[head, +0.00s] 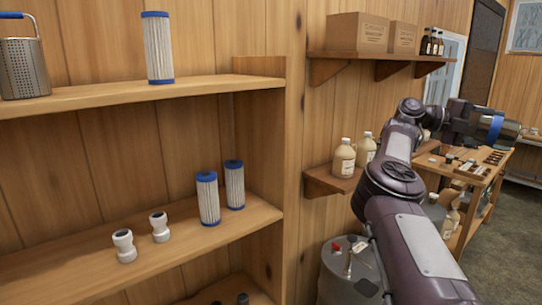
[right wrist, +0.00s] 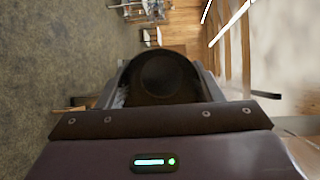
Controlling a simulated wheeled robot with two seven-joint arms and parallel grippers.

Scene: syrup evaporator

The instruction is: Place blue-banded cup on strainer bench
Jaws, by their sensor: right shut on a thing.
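My right gripper (head: 482,124) is stretched out at the right of the head view, above a wooden bench. It is shut on a steel cup with a blue band, the blue-banded cup (head: 508,131), which lies on its side in the jaws. In the right wrist view the cup (right wrist: 160,80) shows as a dark round shape between the fingers. I cannot tell whether the wooden bench (head: 470,174) below is the strainer bench. My left gripper is not in view.
Shelves at left hold a perforated steel basket (head: 22,68), blue-ended filter cartridges (head: 158,48) and white fittings (head: 160,227). Jugs (head: 343,158) stand on a small wall shelf beside my right arm. A grey drum (head: 345,275) stands below. Small parts crowd the bench top.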

